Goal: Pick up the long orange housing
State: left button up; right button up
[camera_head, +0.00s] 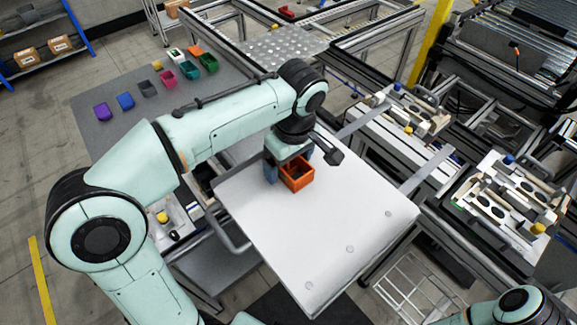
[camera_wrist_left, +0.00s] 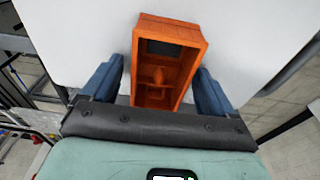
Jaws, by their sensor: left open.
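The long orange housing (camera_head: 297,176) is an open-topped box on the white tabletop (camera_head: 345,225). In the left wrist view the housing (camera_wrist_left: 168,65) lies lengthwise between the two blue fingers, with a dark patch and a small raised part inside it. My left gripper (camera_head: 288,163) is over the housing, its jaws open. In the wrist view the fingers of this gripper (camera_wrist_left: 156,88) stand on either side of the housing's near part, with a visible gap on each side. The wrist body hides the near end of the housing. My right gripper is not in view.
A grey table at the back left bears several small coloured bins, among them a purple one (camera_head: 102,111) and a green one (camera_head: 208,64). Fixtures (camera_head: 512,195) with metal parts stand at the right. The tabletop in front of the housing is clear.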

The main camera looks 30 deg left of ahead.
pick_arm(q)
jog(key=c, duration=1.1)
jog(key=shift+r, duration=0.1)
